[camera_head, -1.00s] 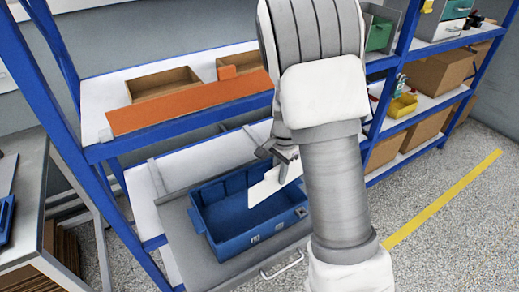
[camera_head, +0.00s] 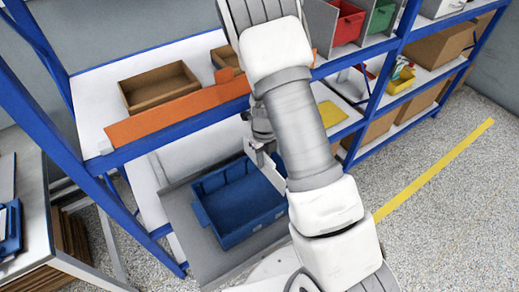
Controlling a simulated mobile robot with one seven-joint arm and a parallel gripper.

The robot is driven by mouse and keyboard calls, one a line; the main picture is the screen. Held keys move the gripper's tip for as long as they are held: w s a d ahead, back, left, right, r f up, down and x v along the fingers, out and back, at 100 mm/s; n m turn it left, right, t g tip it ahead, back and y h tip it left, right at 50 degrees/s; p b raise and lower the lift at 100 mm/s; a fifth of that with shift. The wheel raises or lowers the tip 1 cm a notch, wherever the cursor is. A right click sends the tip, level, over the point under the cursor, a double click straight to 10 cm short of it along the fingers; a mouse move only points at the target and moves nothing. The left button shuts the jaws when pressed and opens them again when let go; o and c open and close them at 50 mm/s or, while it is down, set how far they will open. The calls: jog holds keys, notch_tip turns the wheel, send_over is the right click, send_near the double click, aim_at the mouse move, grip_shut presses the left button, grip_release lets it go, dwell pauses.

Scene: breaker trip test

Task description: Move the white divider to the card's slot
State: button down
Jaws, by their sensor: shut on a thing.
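My gripper (camera_head: 262,143) is shut on the white divider (camera_head: 268,170), a thin flat white plate. The divider hangs tilted at the right side of the blue bin (camera_head: 230,240), over or just inside it; I cannot tell which. My arm hides its right part. The blue bin is open on top and stands on a grey pulled-out shelf below the orange-fronted shelf. Its visible floor looks empty. I cannot make out a card or a slot in the bin.
An orange board (camera_head: 180,112) fronts the shelf above, with a cardboard tray (camera_head: 160,86) behind it. Blue rack posts stand at left and right. The speckled floor at right is clear.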

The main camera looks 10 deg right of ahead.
jog(key=shift+w+a+r+m+p, duration=0.2)
jog(key=shift+w+r+m+p, duration=0.05)
jog(key=shift+m+p, duration=0.1)
jog(key=shift+w+a+r, duration=0.1)
jog(key=shift+w+a, duration=0.1)
jog(key=shift+w, duration=0.05)
jog(key=shift+a, duration=0.1)
notch_tip(320, 180, down, 6)
jog(key=b, duration=0.5)
jog(key=shift+s, duration=0.2)
dwell(0.5)
jog(key=shift+f+b, duration=3.15)
jog(key=shift+f, duration=1.95)
dwell(0.5)
jog(key=c, duration=0.8)
grip_release()
